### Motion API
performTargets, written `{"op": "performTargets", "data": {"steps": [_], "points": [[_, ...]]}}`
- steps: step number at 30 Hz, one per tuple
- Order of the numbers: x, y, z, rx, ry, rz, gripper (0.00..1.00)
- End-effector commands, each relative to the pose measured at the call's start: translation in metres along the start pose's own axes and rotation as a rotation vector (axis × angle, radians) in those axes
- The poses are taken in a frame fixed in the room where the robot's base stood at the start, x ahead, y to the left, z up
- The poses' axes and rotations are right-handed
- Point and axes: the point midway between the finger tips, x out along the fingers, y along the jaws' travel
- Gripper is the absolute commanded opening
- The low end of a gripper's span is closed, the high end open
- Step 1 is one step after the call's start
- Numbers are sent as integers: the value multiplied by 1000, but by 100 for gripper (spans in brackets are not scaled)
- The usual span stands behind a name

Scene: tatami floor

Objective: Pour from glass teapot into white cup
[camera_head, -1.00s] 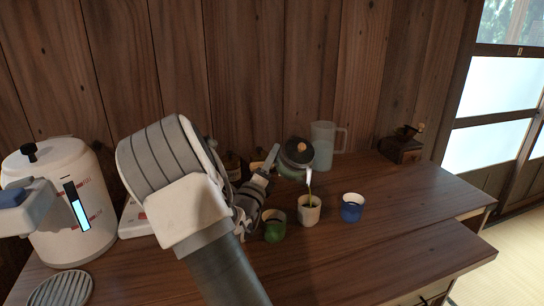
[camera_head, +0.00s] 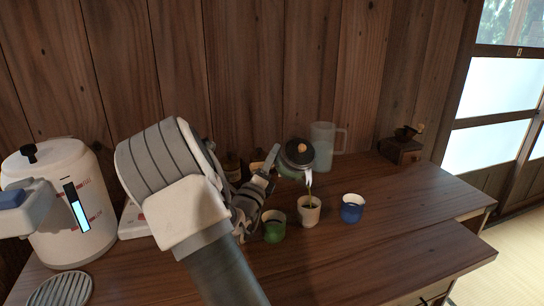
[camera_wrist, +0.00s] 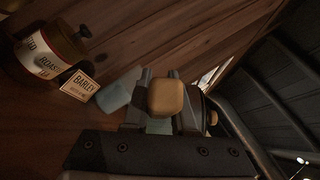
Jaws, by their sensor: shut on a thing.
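The glass teapot (camera_head: 291,163), with a wooden knob on its dark lid, is tilted with its spout down over the white cup (camera_head: 309,215). A thin greenish stream runs from the spout into the cup, which stands upright on the counter. My gripper (camera_head: 272,160) is shut on the teapot's handle at its left side.
A green cup (camera_head: 274,232) stands left of the white cup and a blue cup (camera_head: 352,210) right of it. A clear pitcher (camera_head: 326,147) stands behind. A coffee grinder (camera_head: 402,147) is at the back right. A white dispenser (camera_head: 75,205) stands left. The counter's right side is clear.

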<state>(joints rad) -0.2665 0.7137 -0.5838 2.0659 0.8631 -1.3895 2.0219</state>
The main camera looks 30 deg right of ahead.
Motion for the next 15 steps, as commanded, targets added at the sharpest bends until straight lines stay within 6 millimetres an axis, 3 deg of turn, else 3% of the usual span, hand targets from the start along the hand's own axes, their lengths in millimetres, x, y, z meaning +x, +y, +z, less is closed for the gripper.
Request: {"op": "performTargets", "data": {"steps": [15], "points": [[1, 7, -4, 9, 4, -4, 0]]}}
